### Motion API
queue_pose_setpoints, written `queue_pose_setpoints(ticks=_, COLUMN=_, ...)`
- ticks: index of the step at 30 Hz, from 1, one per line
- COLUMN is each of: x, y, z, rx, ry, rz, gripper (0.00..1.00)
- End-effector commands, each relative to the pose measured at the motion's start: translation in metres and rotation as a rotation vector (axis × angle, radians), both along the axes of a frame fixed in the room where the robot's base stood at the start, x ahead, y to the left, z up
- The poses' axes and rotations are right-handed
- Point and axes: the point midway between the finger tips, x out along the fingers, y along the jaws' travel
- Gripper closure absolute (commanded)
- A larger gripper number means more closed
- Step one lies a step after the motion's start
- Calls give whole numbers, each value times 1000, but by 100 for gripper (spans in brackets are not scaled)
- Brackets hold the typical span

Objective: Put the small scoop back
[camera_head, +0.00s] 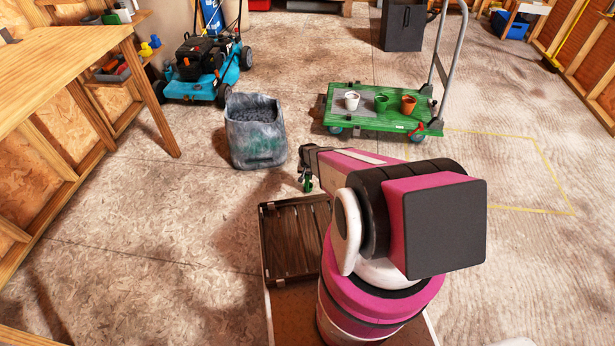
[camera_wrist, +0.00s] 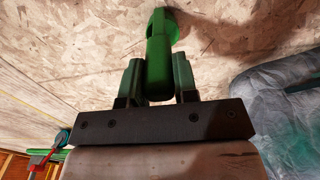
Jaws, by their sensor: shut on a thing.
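My gripper (camera_wrist: 158,78) is shut on the small green scoop (camera_wrist: 159,50), whose handle lies between the two fingers in the wrist view. The scoop's wider end points away from the fingers, with bare floor behind it. In the head view my gripper (camera_head: 306,172) is small and partly hidden by my arm. The scoop (camera_head: 308,184) shows there as a small green bit below the fingers. It is held to the right of a grey sack-like container (camera_head: 256,143) with dark contents.
A green flat trolley (camera_head: 349,119) carries white, green and orange pots. A blue mower (camera_head: 205,68) stands at the back left. A wooden bench (camera_head: 55,62) and shelf line the left. The grey container (camera_wrist: 290,110) is close in the wrist view. The left floor is clear.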

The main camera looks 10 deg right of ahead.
Motion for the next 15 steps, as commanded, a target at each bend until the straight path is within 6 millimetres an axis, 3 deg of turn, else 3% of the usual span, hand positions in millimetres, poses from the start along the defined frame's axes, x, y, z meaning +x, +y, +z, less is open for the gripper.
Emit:
queue_pose_setpoints(ticks=6, x=0, y=0, z=-3, rx=0, ry=1, rz=0, gripper=100)
queue_pose_setpoints(ticks=7, x=0, y=0, z=-3, rx=0, ry=0, rz=0, gripper=63)
queue_pose_setpoints(ticks=9, x=0, y=0, z=-3, rx=0, ry=0, rz=0, gripper=47)
queue_pose_setpoints(ticks=15, x=0, y=0, z=-3, rx=0, ry=0, rz=0, gripper=47)
